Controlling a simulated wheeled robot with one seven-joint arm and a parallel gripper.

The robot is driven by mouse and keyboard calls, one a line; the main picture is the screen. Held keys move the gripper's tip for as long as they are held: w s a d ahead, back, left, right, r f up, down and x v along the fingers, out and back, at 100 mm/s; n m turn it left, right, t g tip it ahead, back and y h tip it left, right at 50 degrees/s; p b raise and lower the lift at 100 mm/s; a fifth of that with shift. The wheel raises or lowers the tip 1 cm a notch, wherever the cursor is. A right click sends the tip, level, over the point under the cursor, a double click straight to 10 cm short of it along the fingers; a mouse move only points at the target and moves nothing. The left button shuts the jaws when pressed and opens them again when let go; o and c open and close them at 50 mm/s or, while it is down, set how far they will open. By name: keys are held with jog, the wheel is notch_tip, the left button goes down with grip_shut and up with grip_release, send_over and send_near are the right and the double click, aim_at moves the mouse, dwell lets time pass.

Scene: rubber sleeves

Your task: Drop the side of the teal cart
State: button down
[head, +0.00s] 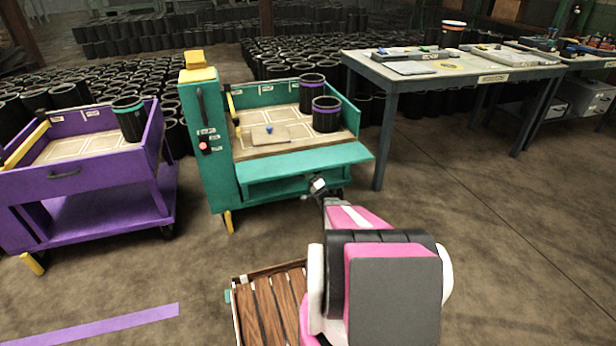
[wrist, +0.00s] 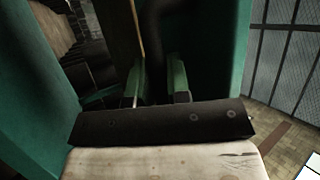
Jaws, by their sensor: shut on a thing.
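The teal cart (head: 222,150) stands in the middle of the head view. Its front side (head: 300,162) is tipped outward and looks close to flat, leaving the tray front open. My gripper (head: 319,186) is just below that side's outer edge, right of its middle. In the wrist view my gripper's green-padded fingers (wrist: 157,88) are close together around a dark bar (wrist: 156,45), which looks like the side's handle. The exact contact is hard to see. Two black sleeves with purple bands (head: 326,115) stand on the tray at the back right.
A purple cart (head: 75,195) holding a teal-banded sleeve (head: 130,118) stands at the left. A grey table (head: 460,75) is close behind at the right. A slatted wooden pallet (head: 270,305) lies in front, beside my arm. The floor at the right is clear.

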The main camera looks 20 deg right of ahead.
jog(key=c, duration=1.1)
grip_release()
jog(key=shift+s, duration=0.15)
jog(key=v, duration=1)
jog(key=shift+s+f, duration=0.15)
jog(key=shift+s, duration=0.05)
jog(key=shift+d, duration=0.15)
jog(key=s+a+r+n+g+y, duration=0.1)
jog(key=s+a+r+n+g, duration=0.25)
jog(key=a+g, duration=0.35)
jog(key=s+a+r+n+g+y, duration=0.1)
jog(key=s+a+r+n+g, duration=0.25)
jog(key=a, duration=0.55)
jog(key=s+a+r+n+g+y, duration=0.1)
jog(key=s+a+r+n+g, duration=0.2)
jog(key=a+g, duration=0.5)
jog(key=s+d+r+g+h, duration=0.1)
jog(key=s+r+g+h, duration=0.2)
jog(key=s+r+h, duration=0.7)
jog(key=s+h, duration=0.3)
jog(key=s, duration=0.1)
jog(key=shift+s+r+h, duration=0.2)
jog(key=shift+s+h, duration=0.1)
